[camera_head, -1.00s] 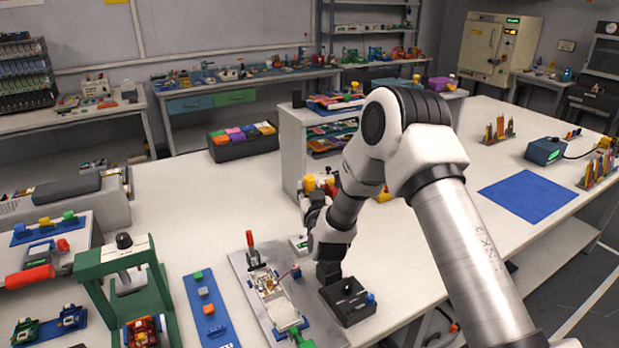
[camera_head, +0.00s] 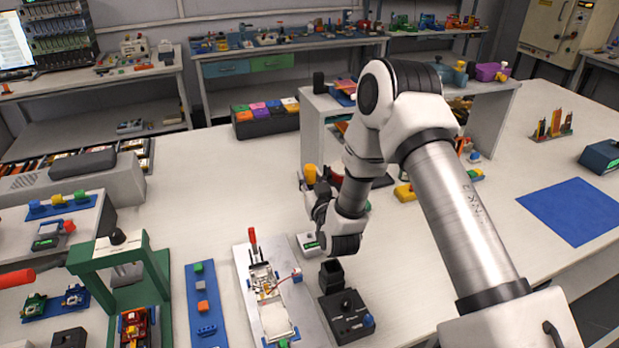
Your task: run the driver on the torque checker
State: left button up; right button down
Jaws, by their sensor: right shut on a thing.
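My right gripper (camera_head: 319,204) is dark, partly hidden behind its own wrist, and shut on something. What it holds is mostly hidden, so I cannot tell for certain that it is the driver. A small pale box with a green display (camera_head: 308,243), which looks like the torque checker, sits on the white bench just below and in front of the gripper. I cannot tell whether the held thing touches it. My left gripper is not in view.
A black box with a knob and blue button (camera_head: 347,318) and a black cup (camera_head: 332,273) stand nearer. A grey plate with a red-handled clamp (camera_head: 253,243) lies left of the checker. A green press frame (camera_head: 158,270) stands farther left. A blue mat (camera_head: 570,208) lies clear at right.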

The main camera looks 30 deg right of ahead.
jog(key=shift+s+a+f+b, duration=0.1)
jog(key=shift+f+b, duration=0.5)
jog(key=shift+f, duration=0.15)
notch_tip(320, 180, down, 4)
jog(key=b, duration=0.3)
jog(key=shift+f+b, duration=0.2)
jog(key=shift+b, duration=0.1)
jog(key=shift+a, duration=0.1)
dwell(0.6)
jog(key=shift+s+f+b, duration=0.1)
jog(key=shift+f+b, duration=0.4)
jog(key=shift+b, duration=0.25)
dwell(1.0)
jog(key=shift+r+p, duration=0.7)
jog(key=shift+r, duration=0.15)
jog(key=shift+r+p, duration=1.9)
jog(key=shift+r, duration=0.9)
